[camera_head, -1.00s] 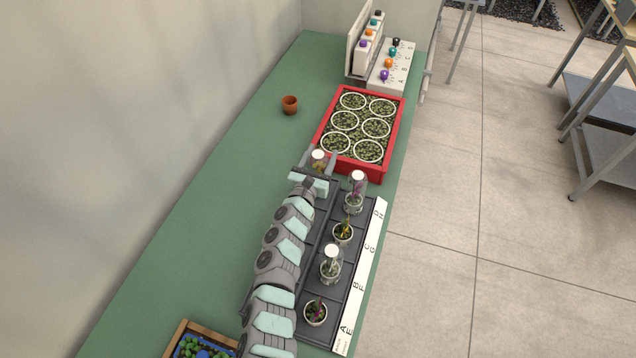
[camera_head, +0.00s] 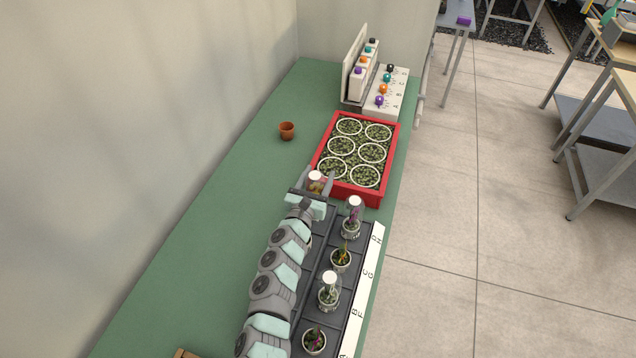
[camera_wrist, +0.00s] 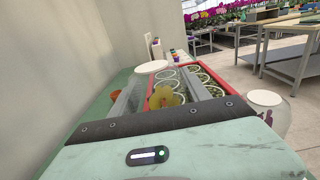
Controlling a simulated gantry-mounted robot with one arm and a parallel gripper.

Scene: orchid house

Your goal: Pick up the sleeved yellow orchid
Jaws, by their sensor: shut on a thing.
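The sleeved yellow orchid (camera_wrist: 163,97) shows in the wrist view as a yellow bloom behind a clear sleeve with a white round top. It sits between the two fingers of my gripper (camera_wrist: 158,98). In the head view the sleeve's white top (camera_head: 315,175) shows between the fingers of my gripper (camera_head: 318,184), at the far left end of the dark tray (camera_head: 325,262). My gripper is shut on the sleeve. The pot is hidden by my gripper and arm, so I cannot tell whether it stands clear of the tray.
A sleeved purple orchid (camera_head: 352,215) stands close right of my gripper. An open potted plant (camera_head: 341,258), another sleeved plant (camera_head: 329,290) and a further open one (camera_head: 314,341) follow nearer. A red crate (camera_head: 358,198) lies just beyond. A terracotta pot (camera_head: 287,131) stands on the green bench.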

